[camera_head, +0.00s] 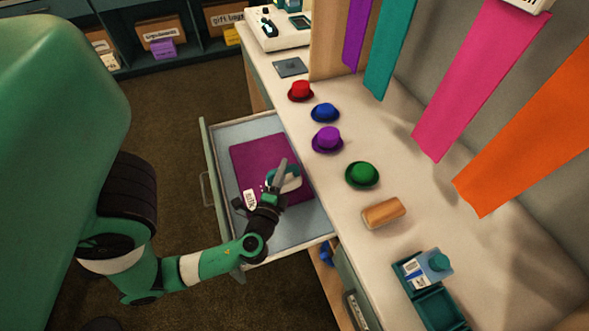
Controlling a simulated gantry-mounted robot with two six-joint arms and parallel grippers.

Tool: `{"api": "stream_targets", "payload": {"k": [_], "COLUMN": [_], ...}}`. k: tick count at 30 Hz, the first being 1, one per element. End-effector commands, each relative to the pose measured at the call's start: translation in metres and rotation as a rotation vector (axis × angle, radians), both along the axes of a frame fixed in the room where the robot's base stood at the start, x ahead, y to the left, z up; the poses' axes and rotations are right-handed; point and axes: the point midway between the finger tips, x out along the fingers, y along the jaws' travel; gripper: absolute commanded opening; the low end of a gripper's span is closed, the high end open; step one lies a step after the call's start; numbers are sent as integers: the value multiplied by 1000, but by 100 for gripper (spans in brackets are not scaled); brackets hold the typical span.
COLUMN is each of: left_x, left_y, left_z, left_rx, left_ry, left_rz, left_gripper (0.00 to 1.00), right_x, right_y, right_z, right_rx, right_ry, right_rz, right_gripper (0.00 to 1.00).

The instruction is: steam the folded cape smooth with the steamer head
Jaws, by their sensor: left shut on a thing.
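The folded cape (257,157) is a flat magenta-purple rectangle lying in the open drawer (226,138). My left gripper (279,181) reaches in from the left and is over the right part of the cape. It is shut on the steamer head (293,182), a small teal and white piece. The gripper hides part of the steamer head, and I cannot tell whether it touches the cloth. A white printed tag (250,199) shows at the cape's near left corner. My right gripper is not in view.
Coloured cloth strips (475,75) hang behind.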

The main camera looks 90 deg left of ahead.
Motion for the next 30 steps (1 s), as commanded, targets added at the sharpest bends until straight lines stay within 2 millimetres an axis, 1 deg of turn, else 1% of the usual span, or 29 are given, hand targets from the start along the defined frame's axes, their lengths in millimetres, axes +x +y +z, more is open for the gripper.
{"api": "stream_targets", "payload": {"k": [5,8,30], "left_x": [0,0,0], "left_y": [0,0,0], "left_z": [1,6,106], "left_rx": [2,2,2], "left_ry": [-2,-2,-2], "left_rz": [0,0,0], "left_gripper": [0,0,0], "right_x": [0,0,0], "right_y": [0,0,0], "right_z": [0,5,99], "right_rx": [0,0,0], "right_ry": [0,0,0], "right_rz": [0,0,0], "right_gripper": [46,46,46]}}
